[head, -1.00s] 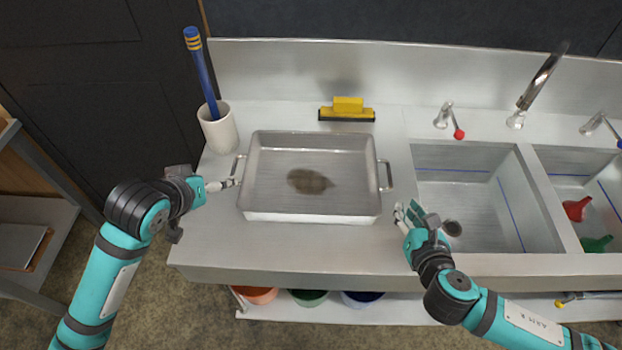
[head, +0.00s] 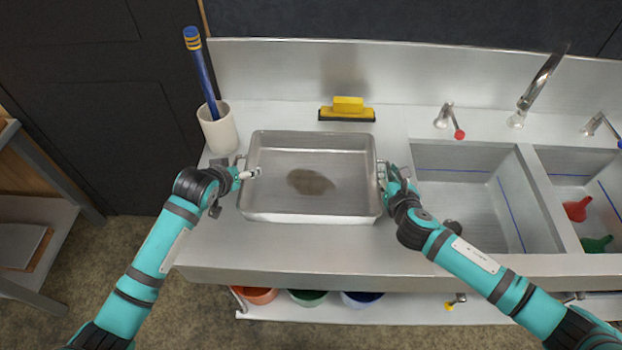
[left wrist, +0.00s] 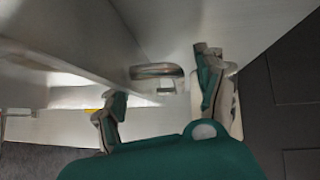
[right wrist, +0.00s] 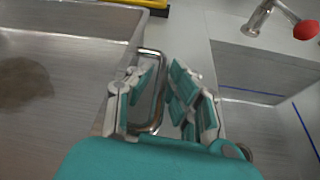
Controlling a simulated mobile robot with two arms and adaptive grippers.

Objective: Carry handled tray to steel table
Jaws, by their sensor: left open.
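The handled tray (head: 310,217) is a shallow metal pan with a brown stain on its floor. It rests level on the steel counter left of the sinks. My left gripper (head: 252,173) is open at the tray's left end; the left wrist view shows a handle (left wrist: 157,71) between its spread fingers. My right gripper (head: 386,173) is at the right end. In the right wrist view its fingers stand apart on either side of the wire handle (right wrist: 150,62), and it looks open. Which surface is the steel table is unclear.
A white cup (head: 219,132) with a blue-handled tool stands behind the tray's left corner. A yellow squeegee (head: 347,110) lies behind the tray. Sink basins (head: 465,190) with taps are at right. A grey metal table (head: 40,225) stands at far left, with floor between.

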